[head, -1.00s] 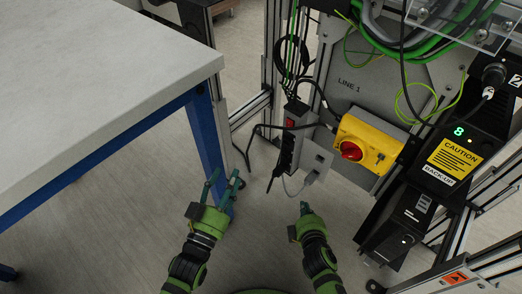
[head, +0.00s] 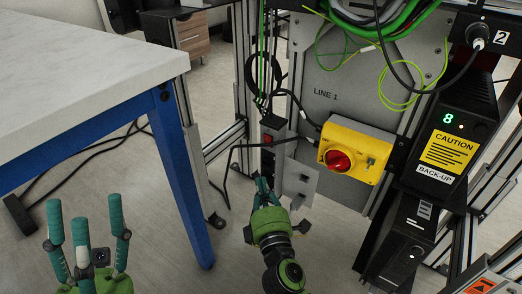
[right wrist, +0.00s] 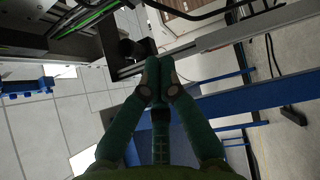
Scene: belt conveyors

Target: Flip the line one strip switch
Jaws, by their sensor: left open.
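The line one power strip (head: 279,127) is a dark upright strip beside the grey panel marked LINE 1, with a small red switch (head: 267,139) near its top. My right gripper (head: 262,182) is in front of the strip's lower part, below the red switch, and hides some of it. Its fingertips meet in the right wrist view (right wrist: 158,68), with nothing seen between them. Whether it touches the strip cannot be told. My left gripper (head: 85,220) is open and empty at the lower left, fingers pointing up, away from the strip.
A yellow box with a red rotary knob (head: 338,160) is right of the strip. A grey box (head: 300,183) sits beside the strip. Black cables (head: 232,160) loop left of it. A white table (head: 80,75) with blue legs stands at the left. A black back-up unit (head: 447,150) is at the right.

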